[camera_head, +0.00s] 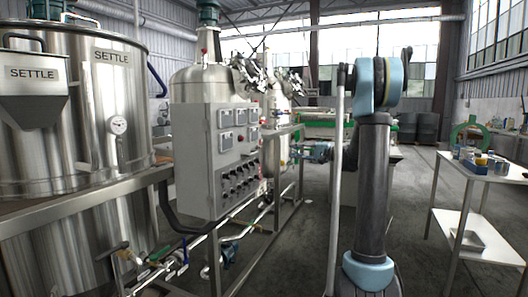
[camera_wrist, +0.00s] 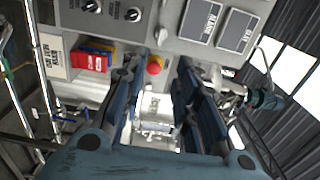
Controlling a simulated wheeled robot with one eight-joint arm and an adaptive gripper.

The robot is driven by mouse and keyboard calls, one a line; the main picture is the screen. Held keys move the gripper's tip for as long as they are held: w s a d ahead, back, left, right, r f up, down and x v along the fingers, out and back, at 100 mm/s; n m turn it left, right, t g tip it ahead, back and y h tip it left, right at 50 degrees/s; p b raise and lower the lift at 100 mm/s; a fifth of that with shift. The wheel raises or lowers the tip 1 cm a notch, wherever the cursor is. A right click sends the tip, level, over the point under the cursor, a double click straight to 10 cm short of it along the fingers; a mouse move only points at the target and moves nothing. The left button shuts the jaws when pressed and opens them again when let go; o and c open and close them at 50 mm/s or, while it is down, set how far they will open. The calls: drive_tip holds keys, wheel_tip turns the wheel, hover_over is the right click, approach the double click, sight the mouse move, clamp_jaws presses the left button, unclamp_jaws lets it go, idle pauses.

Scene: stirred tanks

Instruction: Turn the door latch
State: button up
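My gripper (camera_wrist: 160,70) is open in the wrist view. Its two dark blue fingers stand apart, with nothing gripped between them. Beyond the fingertips is the grey control cabinet (camera_wrist: 140,15), which looks turned in this view. A small pale lever-like piece (camera_wrist: 162,38) is on its face, just beyond the gap; I cannot tell for certain whether it is the door latch. A red knob with a yellow base (camera_wrist: 155,65) shows between the fingertips, apparently behind them. In the head view the cabinet (camera_head: 212,150) stands left of my arm. No latch can be made out there.
Steel tanks marked SETTLE (camera_head: 125,90) stand at the left. Pipes and valves (camera_head: 190,250) run low before the cabinet. A white side table (camera_head: 490,168) with small containers stands at the right. Open floor (camera_head: 420,215) lies between the table and my arm.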

sight(259, 147)
drive_tip(key=x, duration=1.7)
clamp_jaws()
drive_tip(key=shift+f, duration=0.1)
